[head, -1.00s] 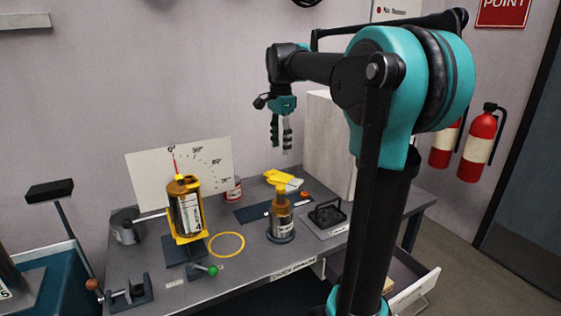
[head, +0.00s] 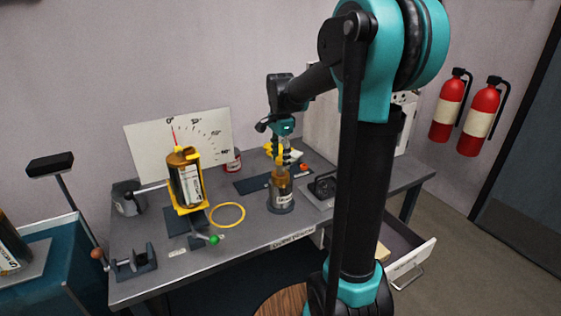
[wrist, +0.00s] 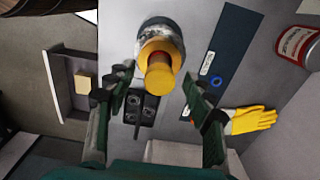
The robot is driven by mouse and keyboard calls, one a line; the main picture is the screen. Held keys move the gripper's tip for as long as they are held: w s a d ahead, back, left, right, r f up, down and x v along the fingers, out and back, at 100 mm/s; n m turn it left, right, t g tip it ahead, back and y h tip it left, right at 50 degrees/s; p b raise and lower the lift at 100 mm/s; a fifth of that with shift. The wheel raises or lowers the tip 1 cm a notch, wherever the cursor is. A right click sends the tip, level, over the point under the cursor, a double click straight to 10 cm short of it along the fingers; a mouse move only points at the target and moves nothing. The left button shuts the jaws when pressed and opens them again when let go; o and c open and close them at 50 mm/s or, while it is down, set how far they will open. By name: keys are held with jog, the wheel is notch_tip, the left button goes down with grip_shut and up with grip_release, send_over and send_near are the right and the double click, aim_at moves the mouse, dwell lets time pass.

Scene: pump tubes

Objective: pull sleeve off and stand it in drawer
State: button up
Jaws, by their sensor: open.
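My gripper (head: 281,158) is open and points down over the bottle's top. In the wrist view its two fingers stand apart on either side of the top; I cannot tell whether they touch it. The drawer (head: 408,262) is pulled out at the bench's right end and also shows in the wrist view (wrist: 66,88).
A tan block (wrist: 82,84) lies in the drawer. A black-topped fixture (head: 322,187) stands right of the bottle. A yellow ring (head: 228,214) and a yellow-framed canister (head: 186,182) are to the left.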

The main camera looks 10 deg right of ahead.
aim_at(280, 158)
jog(key=shift+f, duration=0.55)
grip_shut()
jog(key=c, duration=0.8)
grip_release()
jog(key=shift+c, duration=0.2)
grip_shut()
jog(key=shift+r, duration=0.65)
jog(key=shift+r, duration=2.25)
